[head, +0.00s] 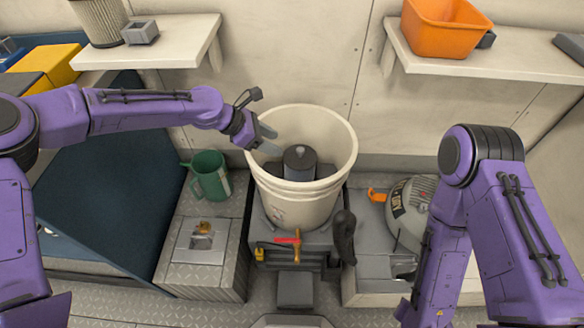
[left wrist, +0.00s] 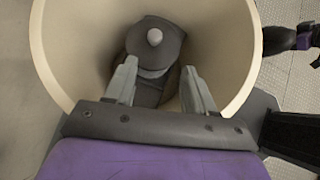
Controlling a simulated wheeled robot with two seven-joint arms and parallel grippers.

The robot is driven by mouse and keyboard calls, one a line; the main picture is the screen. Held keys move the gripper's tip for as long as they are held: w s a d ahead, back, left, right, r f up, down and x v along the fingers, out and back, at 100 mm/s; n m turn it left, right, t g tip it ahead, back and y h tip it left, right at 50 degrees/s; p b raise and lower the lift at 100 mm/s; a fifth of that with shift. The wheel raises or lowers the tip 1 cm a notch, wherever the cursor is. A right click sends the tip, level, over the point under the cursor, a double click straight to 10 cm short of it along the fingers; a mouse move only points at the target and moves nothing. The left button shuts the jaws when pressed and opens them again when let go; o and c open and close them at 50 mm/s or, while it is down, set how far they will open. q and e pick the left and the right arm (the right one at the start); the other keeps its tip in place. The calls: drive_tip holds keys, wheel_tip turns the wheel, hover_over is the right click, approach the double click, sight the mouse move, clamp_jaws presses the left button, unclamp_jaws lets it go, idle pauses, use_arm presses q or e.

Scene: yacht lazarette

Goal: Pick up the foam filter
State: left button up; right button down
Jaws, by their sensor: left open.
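A dark grey cylinder with a pale knob on top, which looks like the foam filter (head: 299,163), stands inside a large cream bucket (head: 318,120). In the left wrist view the filter (left wrist: 154,52) shows between and beyond my fingertips, deep in the bucket (left wrist: 225,40). My left gripper (head: 269,139) is open and empty at the bucket's left rim, its fingers reaching over the opening. The fingers (left wrist: 159,70) look apart from the filter. The filter's lower part is hard to make out in the bucket's shadow. My right gripper is out of view.
A green mug (head: 209,176) stands left of the bucket. A grey rounded machine (head: 404,212) sits to the right. Shelves above hold a pleated filter (head: 100,20), a small grey box (head: 140,33) and an orange bin (head: 444,28). The bucket wall surrounds the filter.

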sight(298, 150)
use_arm(q)
drive_tip(key=x, duration=0.6)
drive_tip(key=w+b+x, duration=0.1)
drive_tip(key=x, duration=0.1)
drive_tip(key=shift+w+d, duration=0.15)
drive_tip(key=shift+d, duration=0.3)
drive_tip(key=shift+r, duration=0.1)
clamp_jaws()
